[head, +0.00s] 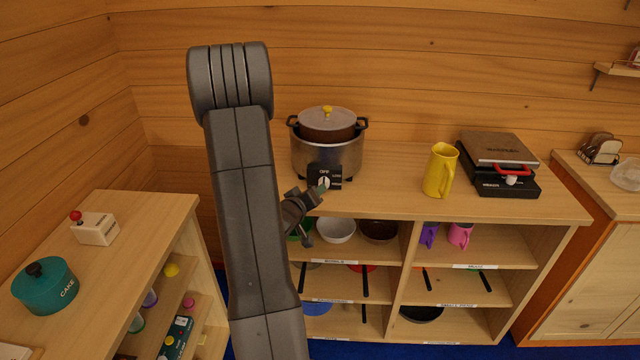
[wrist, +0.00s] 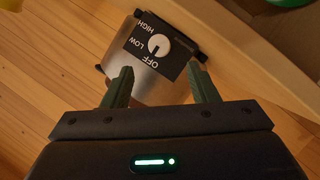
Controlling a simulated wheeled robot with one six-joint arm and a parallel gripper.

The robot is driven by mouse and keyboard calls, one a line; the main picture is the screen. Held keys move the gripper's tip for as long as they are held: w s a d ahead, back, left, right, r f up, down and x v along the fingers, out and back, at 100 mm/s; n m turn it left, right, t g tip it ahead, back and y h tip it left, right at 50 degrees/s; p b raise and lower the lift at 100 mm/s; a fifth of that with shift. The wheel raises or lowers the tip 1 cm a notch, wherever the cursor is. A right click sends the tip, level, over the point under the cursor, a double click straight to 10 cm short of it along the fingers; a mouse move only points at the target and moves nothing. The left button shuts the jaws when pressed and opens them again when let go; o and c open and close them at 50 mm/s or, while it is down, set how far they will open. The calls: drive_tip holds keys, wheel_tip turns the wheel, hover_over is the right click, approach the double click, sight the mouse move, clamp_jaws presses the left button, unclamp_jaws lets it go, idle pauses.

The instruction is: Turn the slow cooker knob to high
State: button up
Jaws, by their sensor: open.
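The slow cooker (head: 327,155) is a silver pot with a lid and a yellow lid knob, standing at the left of the shelf unit's top. Its black control panel faces front, with a white round knob (head: 323,183). In the wrist view the knob (wrist: 158,45) appears on the panel marked OFF, LOW and HIGH, and its dark mark seems to point to OFF. My gripper (head: 318,194) is just in front of the panel. In the wrist view my gripper (wrist: 161,82) is open, its green-grey fingers apart with nothing between them, short of the knob.
A yellow pitcher (head: 440,170) and a black press-like appliance (head: 497,178) stand to the right on the same top. Shelves below hold bowls, mugs and pans. A low unit (head: 110,262) at left bears a teal cake tin (head: 46,286).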

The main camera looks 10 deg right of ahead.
drive_tip(key=p+x, duration=0.1)
drive_tip(key=x, duration=0.8)
drive_tip(key=shift+d+f, duration=0.1)
drive_tip(key=shift+c, duration=0.4)
drive_tip(key=c, duration=0.9)
